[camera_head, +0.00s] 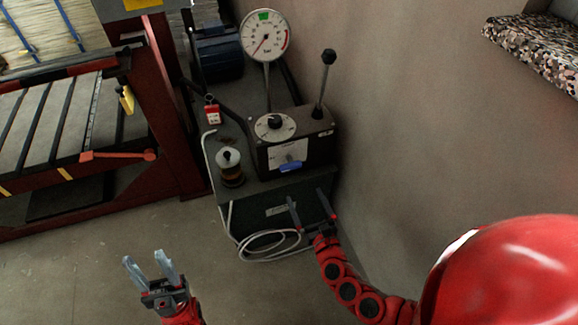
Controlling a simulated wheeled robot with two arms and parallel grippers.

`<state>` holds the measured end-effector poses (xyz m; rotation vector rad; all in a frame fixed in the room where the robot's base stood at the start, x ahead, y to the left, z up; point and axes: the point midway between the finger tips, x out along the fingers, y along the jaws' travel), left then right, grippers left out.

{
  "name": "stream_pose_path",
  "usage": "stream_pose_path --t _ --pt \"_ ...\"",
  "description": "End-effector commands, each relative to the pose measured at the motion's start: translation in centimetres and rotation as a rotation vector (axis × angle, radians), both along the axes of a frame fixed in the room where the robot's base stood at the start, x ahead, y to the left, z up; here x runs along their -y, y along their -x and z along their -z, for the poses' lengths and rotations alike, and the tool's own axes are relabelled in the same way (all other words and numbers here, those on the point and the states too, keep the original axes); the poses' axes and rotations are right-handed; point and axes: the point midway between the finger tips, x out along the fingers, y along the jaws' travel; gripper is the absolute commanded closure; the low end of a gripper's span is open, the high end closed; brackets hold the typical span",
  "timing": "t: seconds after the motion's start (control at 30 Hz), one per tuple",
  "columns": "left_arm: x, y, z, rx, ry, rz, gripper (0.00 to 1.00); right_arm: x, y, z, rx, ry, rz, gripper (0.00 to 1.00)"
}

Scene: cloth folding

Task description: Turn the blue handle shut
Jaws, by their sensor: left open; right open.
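The blue handle (290,167) is a small blue bar low on the front of a dark control box (320,150), below a white label plate. It lies nearly level, tilted slightly. My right gripper (307,198) is open and empty, with its fingers pointing up toward the box; in the picture it is just below the blue handle and apart from it. My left gripper (144,257) is open and empty above the floor at lower left, far from the handle.
A round pressure gauge (265,36), a dial (275,127) and a black-knobbed lever (325,75) rise around the box. A spool-like part (230,167) stands to its left. A pale hose (268,250) coils below. A red frame (170,100) stands left; a wall (420,130) is right.

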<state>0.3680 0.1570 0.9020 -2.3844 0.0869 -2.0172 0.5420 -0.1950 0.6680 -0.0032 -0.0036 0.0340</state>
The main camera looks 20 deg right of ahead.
Motion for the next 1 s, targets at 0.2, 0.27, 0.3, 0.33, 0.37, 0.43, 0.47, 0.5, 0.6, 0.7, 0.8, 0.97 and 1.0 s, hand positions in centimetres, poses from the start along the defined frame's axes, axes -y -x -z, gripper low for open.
stream_pose_path --t 0.2,0.27,0.3,0.33,0.37,0.43,0.47,0.5,0.6,0.7,0.8,0.97,1.0 --pt "0.0 0.0 -0.1 0.000 0.000 0.000 0.50 0.0 -4.8 -0.1 0.002 -0.002 0.005 0.00" --pt "0.0 0.0 0.0 0.000 0.000 0.000 0.50 -0.2 -6.2 -0.1 0.003 -0.003 0.001 0.00" --pt "0.0 0.0 0.0 0.000 0.000 0.000 0.50 -0.3 -7.0 0.0 0.001 -0.003 0.001 0.00" --pt "0.0 0.0 0.1 0.000 0.000 0.000 0.50 -0.2 -7.6 0.1 0.000 -0.003 0.004 0.00" --pt "0.0 0.0 0.1 0.000 0.000 0.000 0.50 -0.2 -8.2 0.0 0.000 -0.004 0.005 0.00" --pt "0.0 0.0 0.4 0.000 0.000 0.000 0.50 -0.3 -9.6 0.1 0.001 -0.003 0.002 0.00" --pt "0.0 0.0 0.5 0.000 0.000 0.000 0.50 -0.4 -10.0 0.1 -0.001 -0.004 0.001 0.00" --pt "0.0 0.0 0.5 0.000 0.000 0.000 0.50 -0.4 -10.7 0.2 -0.002 -0.005 0.002 0.00" --pt "0.0 0.0 0.9 0.000 0.000 0.000 0.50 -0.4 -12.1 0.2 0.000 -0.002 0.002 0.00" --pt "0.0 0.0 1.0 0.000 0.000 0.000 0.50 -0.5 -12.9 0.2 -0.002 -0.004 0.000 0.00" --pt "0.0 0.0 1.1 0.000 0.000 0.000 0.50 -0.5 -13.4 0.1 -0.003 -0.003 -0.002 0.00" --pt "0.0 0.0 1.1 0.000 0.000 0.000 0.50 -0.5 -13.5 0.1 -0.004 -0.003 -0.001 0.00" --pt "0.0 0.0 1.1 0.000 0.000 0.000 0.50 -0.5 -13.5 0.1 -0.004 -0.003 -0.001 0.00"
